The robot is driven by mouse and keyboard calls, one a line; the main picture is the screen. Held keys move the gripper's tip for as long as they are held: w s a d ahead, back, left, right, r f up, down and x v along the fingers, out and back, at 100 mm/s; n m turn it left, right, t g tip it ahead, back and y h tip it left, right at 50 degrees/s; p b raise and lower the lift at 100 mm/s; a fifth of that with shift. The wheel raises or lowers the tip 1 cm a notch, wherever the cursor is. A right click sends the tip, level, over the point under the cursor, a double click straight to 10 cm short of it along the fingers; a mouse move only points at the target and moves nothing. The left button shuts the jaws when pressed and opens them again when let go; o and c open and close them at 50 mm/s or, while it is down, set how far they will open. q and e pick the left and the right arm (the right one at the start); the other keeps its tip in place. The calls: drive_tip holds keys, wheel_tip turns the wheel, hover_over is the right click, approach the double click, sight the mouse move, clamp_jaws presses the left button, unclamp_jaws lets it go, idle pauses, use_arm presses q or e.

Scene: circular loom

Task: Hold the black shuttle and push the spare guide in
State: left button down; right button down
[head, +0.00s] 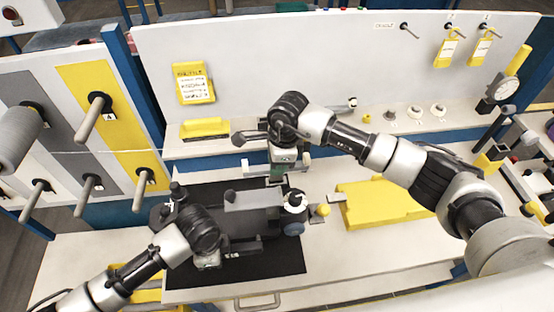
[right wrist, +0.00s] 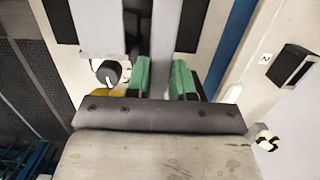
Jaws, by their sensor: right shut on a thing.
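The black shuttle (head: 262,207) lies on the black mat (head: 287,263) in the head view. My right gripper (head: 278,174) is just behind the shuttle, pointing down. In the right wrist view its green finger pads (right wrist: 162,80) stand slightly apart, shut on a narrow light-grey piece, apparently the spare guide, mostly hidden.
A yellow tray (head: 385,204) lies right of the mat, with a small yellow knob (head: 323,210) between. A yellow block (head: 204,128) and several small round parts sit on the back ledge. A pegged panel (head: 75,130) stands at left. The bench front right is clear.

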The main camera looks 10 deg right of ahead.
drive_tip(key=shift+f, duration=0.55)
drive_tip(key=shift+f, duration=0.15)
drive_tip(key=shift+f, duration=1.25)
drive_tip(key=c, duration=0.9)
unclamp_jaws()
drive_tip(key=r, duration=0.4)
drive_tip(key=d+r, duration=0.1)
drive_tip(key=r, duration=0.6)
drive_tip(key=shift+d+r, duration=0.4)
